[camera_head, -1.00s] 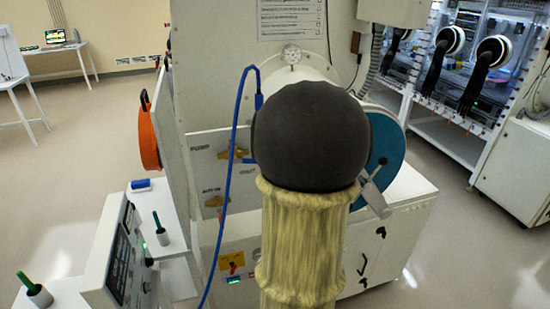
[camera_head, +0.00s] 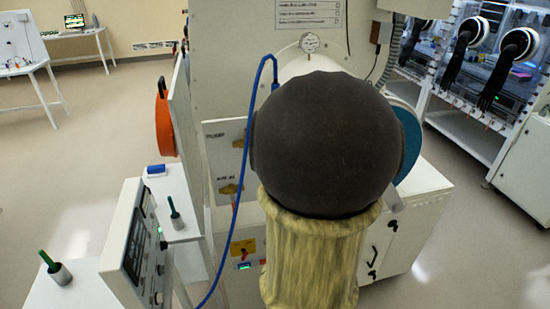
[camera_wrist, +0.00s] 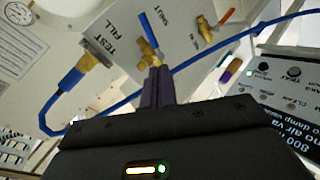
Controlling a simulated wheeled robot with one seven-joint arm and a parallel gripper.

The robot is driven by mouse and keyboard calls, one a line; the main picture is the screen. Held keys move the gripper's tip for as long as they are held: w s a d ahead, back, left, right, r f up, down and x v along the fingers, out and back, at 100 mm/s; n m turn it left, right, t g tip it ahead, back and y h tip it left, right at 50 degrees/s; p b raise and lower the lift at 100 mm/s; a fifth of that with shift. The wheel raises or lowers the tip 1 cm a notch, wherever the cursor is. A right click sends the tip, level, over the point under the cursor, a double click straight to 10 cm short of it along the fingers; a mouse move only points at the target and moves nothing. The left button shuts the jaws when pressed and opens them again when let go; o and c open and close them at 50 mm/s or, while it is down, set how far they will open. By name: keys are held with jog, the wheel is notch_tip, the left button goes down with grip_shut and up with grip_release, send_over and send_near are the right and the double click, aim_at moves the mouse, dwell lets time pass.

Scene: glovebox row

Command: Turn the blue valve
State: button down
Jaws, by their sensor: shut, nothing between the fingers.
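In the wrist view, a blue valve handle (camera_wrist: 148,29) stands up from a brass valve body (camera_wrist: 149,54) on a pale panel. My gripper (camera_wrist: 158,72) is shut, with its dark fingers together and empty. The fingertips are at the lower edge of the brass body, below the blue handle; I cannot tell whether they touch it. In the head view, my arm hides my gripper and much of the valve panel (camera_head: 222,163).
A pressure gauge (camera_head: 309,43) is above my arm. An orange disc (camera_head: 165,125) and a control box (camera_head: 133,245) stand at left.

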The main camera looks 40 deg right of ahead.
jog(key=a+f+m+g+y, duration=0.1)
jog(key=a+f+m+g, duration=0.3)
jog(key=a, duration=0.6)
jog(key=a+f+m+g+y, duration=0.1)
jog(key=a+f+m, duration=0.2)
jog(key=a+f, duration=0.5)
jog(key=s+a+f+g+y, duration=0.1)
jog(key=s+a, duration=0.2)
jog(key=a, duration=0.2)
jog(key=s+a+f+m+g+y, duration=0.1)
jog(key=s+a+g, duration=0.1)
jog(key=s+a, duration=0.2)
jog(key=shift+a, duration=1.25)
